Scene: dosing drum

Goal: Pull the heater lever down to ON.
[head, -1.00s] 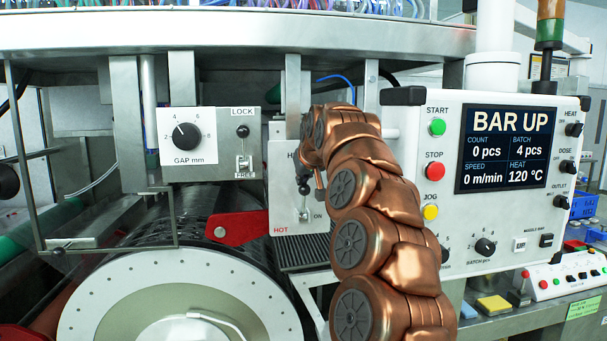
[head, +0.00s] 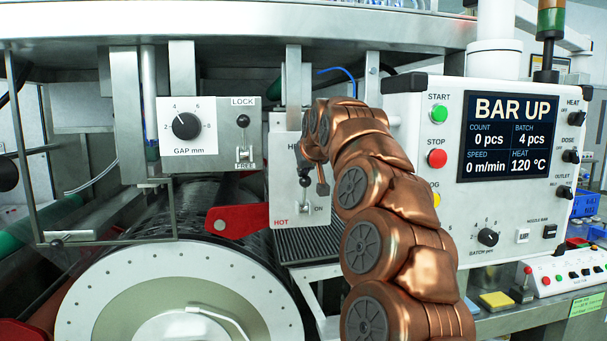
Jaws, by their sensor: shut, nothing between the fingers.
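The heater lever (head: 305,181) is a short lever with a black knob on a light grey panel (head: 284,190) marked HOT and ON. Its knob shows above its pivot, so the lever appears to point up, with the ON mark to the lower right. My gripper (head: 321,186) hangs from the bent copper arm in front of the panel, close to the knob and just right of it. It is shut and empty. The arm hides part of the panel's label and right side; whether the gripper touches the lever I cannot tell.
A red arm (head: 238,219) juts out left of the panel, above the white-faced drum (head: 180,298). The gap panel with its LOCK lever (head: 243,145) is to the left. The control box (head: 490,170) on the right reads BAR UP and HEAT 120 °C.

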